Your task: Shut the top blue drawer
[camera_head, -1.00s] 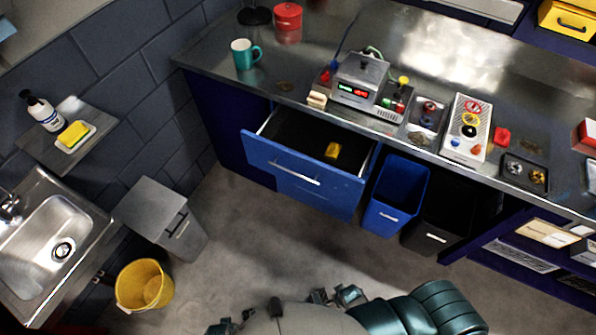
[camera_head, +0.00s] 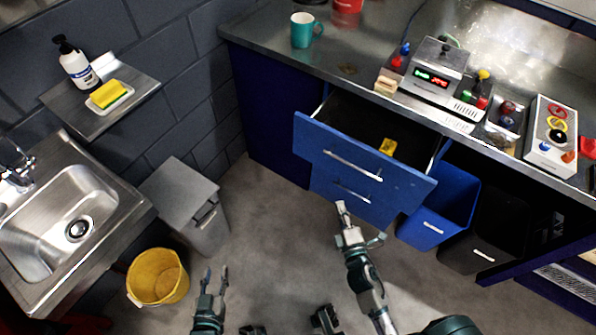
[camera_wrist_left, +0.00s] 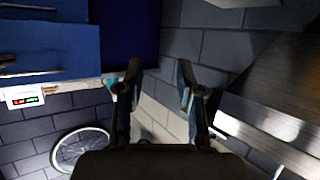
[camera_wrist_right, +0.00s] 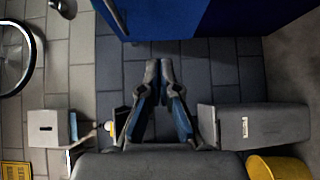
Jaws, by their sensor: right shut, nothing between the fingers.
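The top blue drawer (camera_head: 352,160) is pulled out below the workbench, with a silver handle (camera_head: 352,165) on its front and a small yellow object (camera_head: 388,146) inside. The lower drawer's front (camera_head: 351,195) shows beneath it, with its own handle. My right gripper (camera_head: 342,207) is shut and empty, in front of the lower drawer front and below the top drawer; I cannot tell if it touches. In the right wrist view its fingertips (camera_wrist_right: 160,64) meet near a blue front. My left gripper (camera_head: 216,274) is open and empty, low over the floor, left of the drawers.
Blue (camera_head: 437,212) and black (camera_head: 484,232) bins stand right of the drawers. A grey bin (camera_head: 183,200) and yellow bucket (camera_head: 158,277) stand left, by the sink (camera_head: 72,222). A teal mug (camera_head: 302,31) and a device (camera_head: 433,75) sit on the bench. Floor before the drawers is clear.

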